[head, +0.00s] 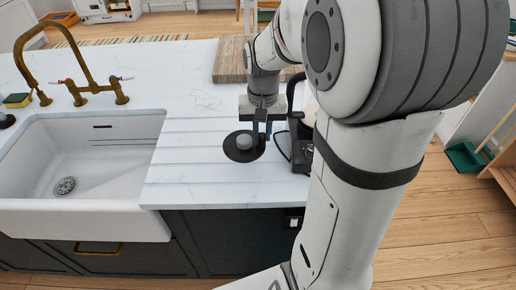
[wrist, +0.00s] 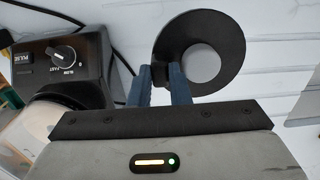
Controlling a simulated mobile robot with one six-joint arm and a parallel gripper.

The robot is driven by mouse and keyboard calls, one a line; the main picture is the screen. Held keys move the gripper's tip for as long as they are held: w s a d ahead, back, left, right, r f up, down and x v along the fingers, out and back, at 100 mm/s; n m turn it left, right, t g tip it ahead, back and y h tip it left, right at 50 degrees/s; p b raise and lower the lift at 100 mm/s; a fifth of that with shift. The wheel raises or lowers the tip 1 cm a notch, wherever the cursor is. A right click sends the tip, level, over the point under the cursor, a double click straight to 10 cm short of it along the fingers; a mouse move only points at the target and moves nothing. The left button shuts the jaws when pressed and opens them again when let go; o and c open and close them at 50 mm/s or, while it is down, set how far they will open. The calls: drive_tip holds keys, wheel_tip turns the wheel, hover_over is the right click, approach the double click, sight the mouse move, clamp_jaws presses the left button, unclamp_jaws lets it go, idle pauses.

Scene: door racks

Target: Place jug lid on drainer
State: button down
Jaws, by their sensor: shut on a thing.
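The jug lid (head: 244,146) is a black disc with a pale grey round centre; it also shows in the wrist view (wrist: 203,55). My gripper (head: 262,133) points down at the lid's right side in the head view. In the wrist view its blue fingers (wrist: 162,76) are shut on a black part at the lid's edge. The lid is over the drainer (head: 185,165), the grooved white worktop right of the sink. I cannot tell whether the lid touches the surface.
A black blender base (wrist: 62,65) with a dial stands close beside my gripper, partly hidden by my arm in the head view. A white sink (head: 80,150) with a brass tap (head: 88,80) is at left. A wooden board (head: 230,60) lies behind. The drainer's left part is clear.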

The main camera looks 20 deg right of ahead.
sight(262, 151)
drive_tip(key=shift+f, duration=3.35)
drive_tip(key=shift+f, duration=0.2)
drive_tip(key=c, duration=1.4)
unclamp_jaws()
drive_tip(key=shift+o, duration=0.2)
